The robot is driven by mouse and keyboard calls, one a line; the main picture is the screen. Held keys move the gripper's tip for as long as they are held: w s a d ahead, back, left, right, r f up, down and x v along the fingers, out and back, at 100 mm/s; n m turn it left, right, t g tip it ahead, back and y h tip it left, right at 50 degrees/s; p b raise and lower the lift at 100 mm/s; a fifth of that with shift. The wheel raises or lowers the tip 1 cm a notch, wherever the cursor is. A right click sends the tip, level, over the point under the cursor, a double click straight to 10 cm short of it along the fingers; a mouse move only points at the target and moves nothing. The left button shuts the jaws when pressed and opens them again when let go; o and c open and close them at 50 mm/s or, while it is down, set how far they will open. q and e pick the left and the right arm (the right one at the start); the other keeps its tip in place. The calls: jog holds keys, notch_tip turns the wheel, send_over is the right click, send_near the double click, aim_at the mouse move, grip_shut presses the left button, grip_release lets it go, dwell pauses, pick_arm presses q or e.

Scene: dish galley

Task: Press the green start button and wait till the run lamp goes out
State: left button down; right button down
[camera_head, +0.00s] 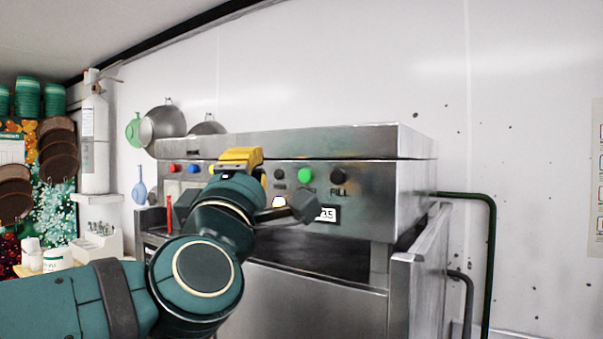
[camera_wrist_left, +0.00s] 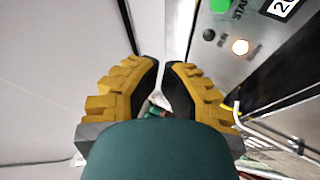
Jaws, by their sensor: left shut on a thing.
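The green start button (camera_head: 306,175) is on the machine's front panel, and its edge shows at the top of the left wrist view (camera_wrist_left: 219,5). My right gripper is not in view.
A steel door panel (camera_head: 420,275) juts out at right, beside a dark green pipe (camera_head: 491,260). Pans (camera_head: 165,122) hang behind.

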aim_at(305, 176)
pick_arm(q)
jog(key=shift+s+r, duration=0.15)
jog(key=shift+s, duration=0.05)
jog(key=shift+w, duration=0.1)
jog(key=w+d, duration=0.1)
jog(key=w, duration=0.1)
jog(key=w+d+p, duration=0.1)
jog(key=w+d, duration=0.1)
jog(key=w+d+p, duration=0.1)
jog(key=w+d, duration=0.1)
jog(key=w, duration=0.1)
dwell(0.4)
jog(key=shift+w+d, duration=0.15)
jog(key=shift+w, duration=0.05)
dwell(1.3)
jog(key=shift+w+d, duration=0.1)
jog(key=shift+w, duration=0.15)
